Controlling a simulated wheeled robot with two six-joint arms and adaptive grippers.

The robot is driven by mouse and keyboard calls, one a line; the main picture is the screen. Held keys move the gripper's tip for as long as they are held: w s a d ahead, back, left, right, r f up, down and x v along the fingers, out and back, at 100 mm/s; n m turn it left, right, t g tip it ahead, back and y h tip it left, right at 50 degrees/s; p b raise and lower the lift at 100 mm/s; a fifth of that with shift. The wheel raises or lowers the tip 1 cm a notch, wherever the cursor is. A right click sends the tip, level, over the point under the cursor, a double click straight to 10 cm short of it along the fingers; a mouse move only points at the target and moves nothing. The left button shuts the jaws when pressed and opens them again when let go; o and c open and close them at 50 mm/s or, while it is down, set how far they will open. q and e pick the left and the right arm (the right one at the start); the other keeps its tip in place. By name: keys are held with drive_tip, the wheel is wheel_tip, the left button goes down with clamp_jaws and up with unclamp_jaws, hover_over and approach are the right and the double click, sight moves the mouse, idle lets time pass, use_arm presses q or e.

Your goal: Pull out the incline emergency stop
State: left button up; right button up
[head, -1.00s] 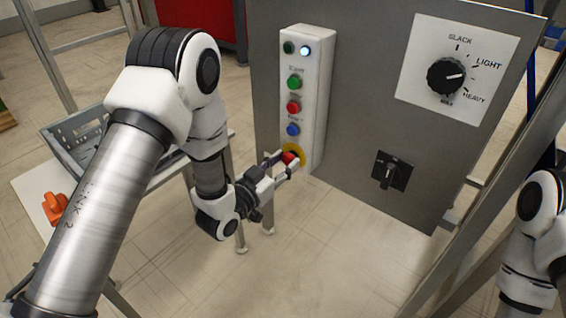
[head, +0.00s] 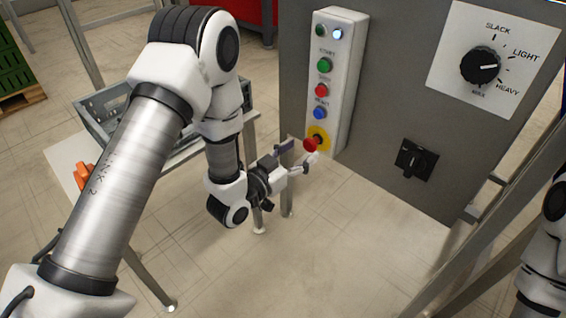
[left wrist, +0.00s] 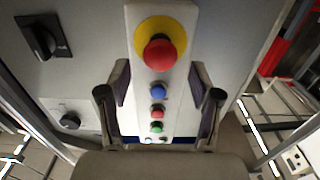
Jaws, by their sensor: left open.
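The emergency stop (head: 311,145) is a red mushroom button on a yellow disc (head: 321,132) at the lower end of the white button box (head: 345,75). Its red head stands out from the disc. In the left wrist view the red button (left wrist: 160,53) shows whole, near the top centre. My left gripper (head: 298,154) is open right in front of the button, its two fingers apart and nothing held. In the left wrist view the open left gripper (left wrist: 160,83) has one finger on each side of the white box. My right gripper is out of view.
Above the stop sit blue (head: 320,113), red (head: 321,90) and green (head: 325,65) buttons and a lit lamp (head: 338,33). The grey panel carries a large dial (head: 481,66) and a black switch (head: 415,160). A grey crate (head: 100,130) stands at left. The floor below is clear.

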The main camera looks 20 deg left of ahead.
use_arm(q)
drive_tip(key=v, duration=1)
drive_tip(key=shift+w, duration=0.1)
drive_tip(key=s+d+f+g, duration=0.1)
drive_tip(key=s+f+g, duration=0.1)
drive_tip(key=f, duration=0.4)
drive_tip(key=s+d+f+g, duration=0.2)
drive_tip(key=f, duration=0.4)
drive_tip(key=s+a+f+n+g+y, duration=0.2)
drive_tip(key=s+a+f+g+y, duration=0.1)
drive_tip(key=s+f+g, duration=0.4)
drive_tip(key=s+a+f+n+g+y, duration=0.1)
drive_tip(key=s+a+f+g+y, duration=0.3)
drive_tip(key=s+f, duration=0.55)
wheel_tip(320, 180, up, 25)
drive_tip(key=s+d+n+g+p, duration=0.1)
drive_tip(key=s+g+p, duration=0.1)
drive_tip(key=p, duration=2.2)
drive_tip(key=shift+s+r+h+p, duration=0.25)
drive_tip(key=shift+s+h+p, duration=0.05)
drive_tip(key=shift+h, duration=0.1)
